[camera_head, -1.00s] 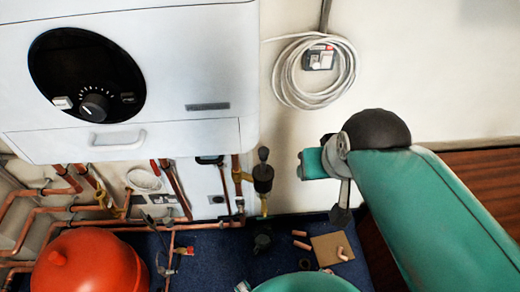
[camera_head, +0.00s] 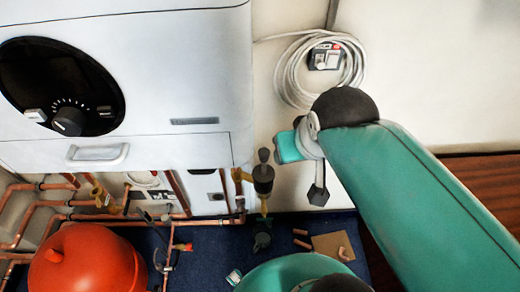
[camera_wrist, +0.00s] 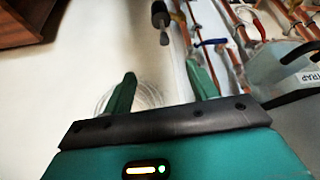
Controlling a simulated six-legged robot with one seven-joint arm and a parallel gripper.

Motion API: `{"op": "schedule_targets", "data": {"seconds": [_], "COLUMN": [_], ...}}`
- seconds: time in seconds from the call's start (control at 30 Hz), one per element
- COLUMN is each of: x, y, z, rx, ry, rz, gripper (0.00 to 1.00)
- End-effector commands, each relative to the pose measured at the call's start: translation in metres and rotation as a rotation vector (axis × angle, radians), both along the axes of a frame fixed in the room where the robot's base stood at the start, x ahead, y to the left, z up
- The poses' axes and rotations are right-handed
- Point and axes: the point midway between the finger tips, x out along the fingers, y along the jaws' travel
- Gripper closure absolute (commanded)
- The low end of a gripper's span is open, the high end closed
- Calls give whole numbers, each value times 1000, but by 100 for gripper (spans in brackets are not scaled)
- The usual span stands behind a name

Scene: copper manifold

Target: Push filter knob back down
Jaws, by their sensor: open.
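The filter (camera_head: 263,178) is a dark cylinder on brass fittings below the boiler's right corner in the head view. Its dark knob (camera_head: 264,155) stands up above the body on a thin stem. In the wrist view the filter (camera_wrist: 160,14) is at the top, with the knob (camera_wrist: 165,38) pointing down the picture. My gripper (camera_wrist: 160,70) is open and empty, its two green fingers apart. The knob lies beyond the fingertips, roughly between them in the picture, and is not touched. In the head view my arm is right of the filter; the fingers cannot be made out clearly there.
The white boiler (camera_head: 120,90) hangs to the left, above copper pipes (camera_head: 60,208) and a red tank (camera_head: 88,262). A coiled white cable (camera_head: 292,78) hangs on the wall. Short pipe pieces and a cardboard sheet (camera_head: 333,245) lie on the blue floor.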

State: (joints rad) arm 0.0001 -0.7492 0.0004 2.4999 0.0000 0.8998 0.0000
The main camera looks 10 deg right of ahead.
Motion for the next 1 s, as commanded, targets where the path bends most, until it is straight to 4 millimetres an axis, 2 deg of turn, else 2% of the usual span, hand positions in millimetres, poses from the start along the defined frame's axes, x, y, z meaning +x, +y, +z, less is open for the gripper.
{"op": "schedule_targets", "data": {"seconds": [0.13, 0.67, 1.0], "x": [0, 12, 35], "y": [0, 3, 6], "z": [0, -31, -73], "rx": [0, 161, 408], "ry": [0, 203, 468], "rz": [0, -125, -309], "gripper": [42, 42, 42]}}
